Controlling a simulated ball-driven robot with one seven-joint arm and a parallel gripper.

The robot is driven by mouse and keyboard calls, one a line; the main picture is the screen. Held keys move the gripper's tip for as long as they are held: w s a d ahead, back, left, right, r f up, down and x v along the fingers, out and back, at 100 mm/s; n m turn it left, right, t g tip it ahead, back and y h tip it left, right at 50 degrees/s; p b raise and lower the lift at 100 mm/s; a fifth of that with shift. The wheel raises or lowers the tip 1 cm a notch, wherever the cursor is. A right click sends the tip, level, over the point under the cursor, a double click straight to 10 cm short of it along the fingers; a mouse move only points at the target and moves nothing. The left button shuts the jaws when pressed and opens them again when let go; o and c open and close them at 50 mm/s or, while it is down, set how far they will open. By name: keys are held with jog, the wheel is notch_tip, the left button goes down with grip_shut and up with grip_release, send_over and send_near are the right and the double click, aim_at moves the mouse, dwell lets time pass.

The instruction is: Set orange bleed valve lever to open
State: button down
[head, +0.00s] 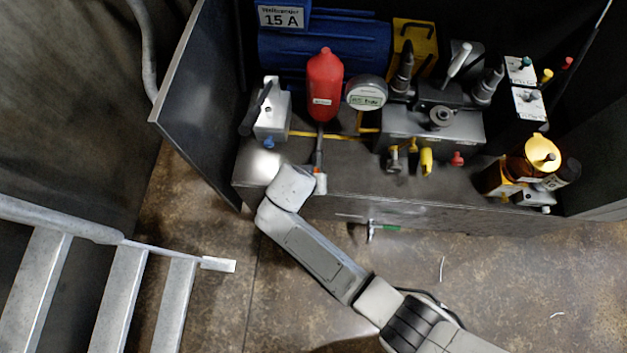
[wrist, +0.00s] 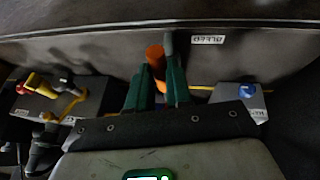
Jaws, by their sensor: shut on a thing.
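The orange bleed valve lever (wrist: 155,55) shows in the wrist view as a short orange piece between the green fingers of my gripper (wrist: 157,82). My gripper is shut on it. A grey rod (wrist: 169,42) stands right beside it, close to the right finger. The lever's base and pivot are hidden by the fingers, so I cannot tell its exact angle. In the head view my pale wrist (head: 291,187) is at the front edge of the bench, below the red bottle (head: 325,88), and I cannot make out the fingers there.
A grey block with a blue knob (head: 268,143) is left of my wrist. A manifold (head: 440,125) with yellow (head: 427,160) and red (head: 457,158) knobs is to the right. A dark panel (head: 200,100) bounds the left; stair rails (head: 60,220) stand lower left. Floor in front is mostly clear.

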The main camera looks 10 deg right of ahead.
jog(key=c, duration=1)
grip_release()
jog(key=shift+c, duration=0.2)
jog(key=p+v, duration=0.2)
jog(key=v, duration=0.9)
jog(key=shift+f, duration=0.15)
